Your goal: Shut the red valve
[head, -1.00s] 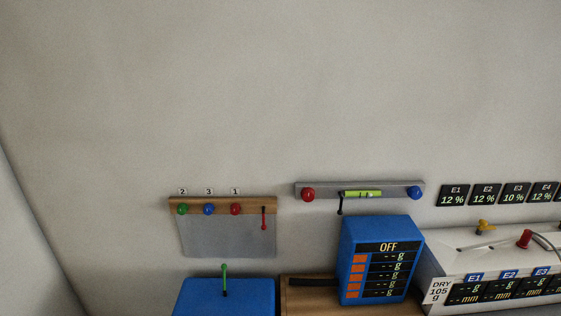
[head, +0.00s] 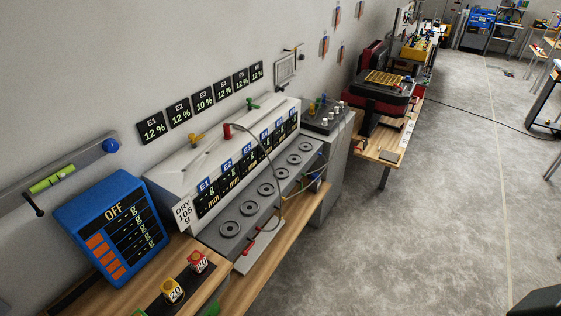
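I cannot tell for sure which part is the red valve. A red cylindrical fitting (head: 227,131) stands on top of the white drying machine (head: 170,160), with a thin hose beside it. A small red handle (head: 247,247) sits low at the machine's front, near the end of a hose. A yellow fitting (head: 196,138) and a green fitting (head: 250,103) are also on the machine's top. Neither of my grippers is in view.
A blue display box reading OFF (head: 112,228) stands left of the machine. A red weight (head: 198,262) and a yellow weight (head: 172,290) are on the wooden bench in front. Open grey floor (head: 400,230) lies to the right, with a cable across it farther back.

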